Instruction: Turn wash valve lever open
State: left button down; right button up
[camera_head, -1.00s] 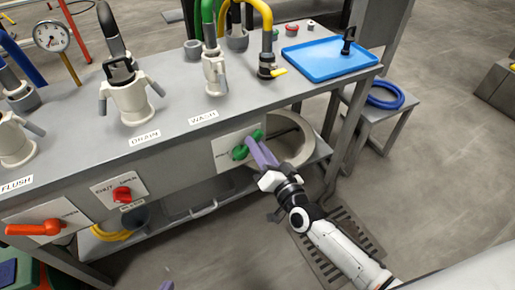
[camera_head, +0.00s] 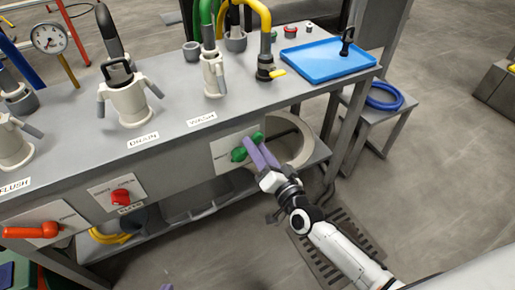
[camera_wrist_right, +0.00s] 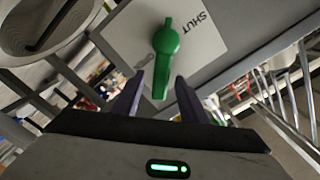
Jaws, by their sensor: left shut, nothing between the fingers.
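The wash valve lever (camera_head: 239,154) is green and sits on a white plate (camera_head: 222,150) on the front of the bench, below the WASH label (camera_head: 202,118). In the right wrist view the lever (camera_wrist_right: 167,40) shows close up beside the word SHUT, its handle running down toward my fingers. My right gripper (camera_head: 258,150) is at the lever with its purple fingers apart. Only a purple tip of my left gripper (camera_head: 167,287) shows at the bottom edge.
A red valve handle (camera_head: 122,196) and an orange-red lever (camera_head: 32,230) are further left on the bench front. A round grey ring (camera_head: 303,145) is just behind my right gripper. A blue tray (camera_head: 327,60) lies on the bench top. The floor at right is mostly clear.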

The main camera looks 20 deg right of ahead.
jog(key=shift+s, duration=0.1)
pick_arm(q)
jog(key=shift+a+r+p, duration=0.15)
jog(key=shift+r+p, duration=0.15)
jog(key=shift+p, duration=0.55)
pick_arm(e)
jog(key=s+d, duration=0.2)
jog(key=s, duration=0.8)
